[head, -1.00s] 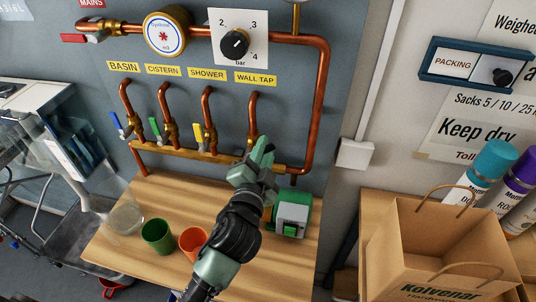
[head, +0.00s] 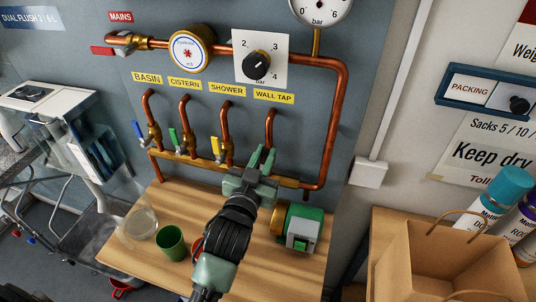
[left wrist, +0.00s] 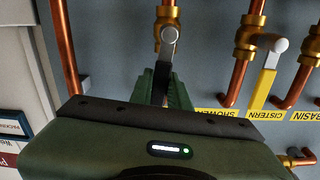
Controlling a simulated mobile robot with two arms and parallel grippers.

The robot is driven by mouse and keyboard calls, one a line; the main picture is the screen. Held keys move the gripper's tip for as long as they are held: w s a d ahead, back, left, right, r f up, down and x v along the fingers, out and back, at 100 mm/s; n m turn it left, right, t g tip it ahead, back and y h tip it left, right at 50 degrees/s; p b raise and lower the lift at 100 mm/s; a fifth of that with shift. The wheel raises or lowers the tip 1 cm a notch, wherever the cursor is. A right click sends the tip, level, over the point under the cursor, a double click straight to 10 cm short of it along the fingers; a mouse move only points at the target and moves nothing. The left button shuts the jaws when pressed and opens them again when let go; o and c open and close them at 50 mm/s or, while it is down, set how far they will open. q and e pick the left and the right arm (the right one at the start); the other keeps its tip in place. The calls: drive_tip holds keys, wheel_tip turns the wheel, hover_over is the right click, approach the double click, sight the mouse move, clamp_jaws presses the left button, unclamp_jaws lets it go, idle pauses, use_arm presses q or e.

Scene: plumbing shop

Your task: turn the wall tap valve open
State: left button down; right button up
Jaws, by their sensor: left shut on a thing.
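The wall tap valve is the rightmost on the brass manifold, below the WALL TAP label (head: 273,96). In the head view my left gripper (head: 262,160) covers most of it. In the left wrist view its brass body (left wrist: 168,14) and dark lever with a pale rounded end (left wrist: 162,72) show at the upper middle. The green fingers of my left gripper (left wrist: 161,90) are on both sides of the lever, shut on it. The lever's exact angle is hard to tell. My right gripper is not in view.
The shower valve's yellow lever (left wrist: 265,78) is close beside. A green-and-grey machine (head: 302,228) and a green cup (head: 171,242) stand on the wooden bench (head: 150,275) below. A copper pipe (head: 332,130) runs down at the right. A paper bag (head: 440,262) stands further right.

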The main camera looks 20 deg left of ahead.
use_arm(q)
drive_tip(key=shift+a+n, duration=0.15)
drive_tip(key=shift+n, duration=0.15)
drive_tip(key=c, duration=1.3)
unclamp_jaws()
drive_tip(key=shift+c, duration=0.2)
drive_tip(key=s+b, duration=0.2)
drive_tip(key=s, duration=0.6)
